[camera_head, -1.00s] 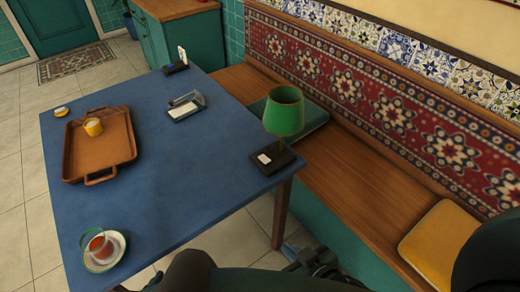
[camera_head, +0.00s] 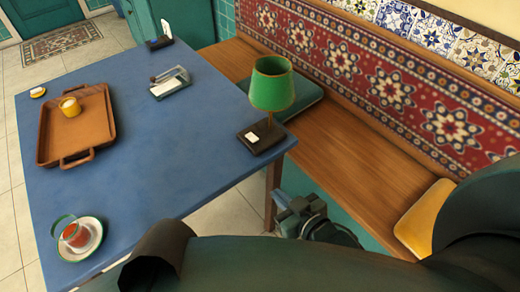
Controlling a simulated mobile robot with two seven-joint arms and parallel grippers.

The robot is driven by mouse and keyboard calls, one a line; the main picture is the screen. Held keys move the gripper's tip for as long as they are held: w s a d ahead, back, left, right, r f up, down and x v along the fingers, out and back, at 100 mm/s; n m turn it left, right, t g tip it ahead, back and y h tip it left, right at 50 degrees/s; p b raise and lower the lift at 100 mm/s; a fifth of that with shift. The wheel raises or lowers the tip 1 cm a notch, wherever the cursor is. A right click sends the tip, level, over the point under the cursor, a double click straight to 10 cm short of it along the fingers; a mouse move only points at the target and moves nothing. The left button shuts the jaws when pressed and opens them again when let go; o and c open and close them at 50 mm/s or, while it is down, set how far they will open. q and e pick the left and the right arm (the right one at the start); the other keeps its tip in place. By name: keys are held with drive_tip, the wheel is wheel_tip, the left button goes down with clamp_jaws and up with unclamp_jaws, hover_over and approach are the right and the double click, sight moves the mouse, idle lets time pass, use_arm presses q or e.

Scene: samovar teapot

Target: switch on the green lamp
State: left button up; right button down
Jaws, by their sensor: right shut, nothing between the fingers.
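The green lamp (camera_head: 272,84) stands upright near the right corner of the blue table. Its shade is green, and no glow shows. Its dark square base (camera_head: 266,141) has a small white switch plate (camera_head: 251,137) on top. My right gripper (camera_head: 283,199) is shut and empty. It shows beyond the table's near right edge, below the lamp base in the picture and apart from it. My right arm hides part of the foreground. My left gripper is not in view.
The blue table (camera_head: 180,135) is bare between the lamp and the brown tray (camera_head: 99,138), which holds a yellow cup (camera_head: 69,107). A tea glass (camera_head: 75,236) on a saucer stands near the front. A wooden bench (camera_head: 335,146) with cushions runs along the right.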

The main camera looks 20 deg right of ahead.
sight(260, 147)
use_arm(q)
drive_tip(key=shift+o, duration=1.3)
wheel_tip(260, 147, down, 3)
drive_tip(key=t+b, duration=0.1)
drive_tip(key=b, duration=0.4)
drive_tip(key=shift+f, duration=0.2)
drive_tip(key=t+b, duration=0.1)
drive_tip(key=b, duration=0.2)
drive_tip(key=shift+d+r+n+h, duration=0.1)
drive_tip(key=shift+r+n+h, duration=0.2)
use_arm(e)
drive_tip(key=w+d+r+n+t+y, duration=0.1)
drive_tip(key=w+d+t+y, duration=0.2)
drive_tip(key=w, duration=0.6)
drive_tip(key=d+t, duration=0.1)
drive_tip(key=t, duration=0.1)
drive_tip(key=shift+w+r+t, duration=0.3)
drive_tip(key=shift+w+t, duration=0.1)
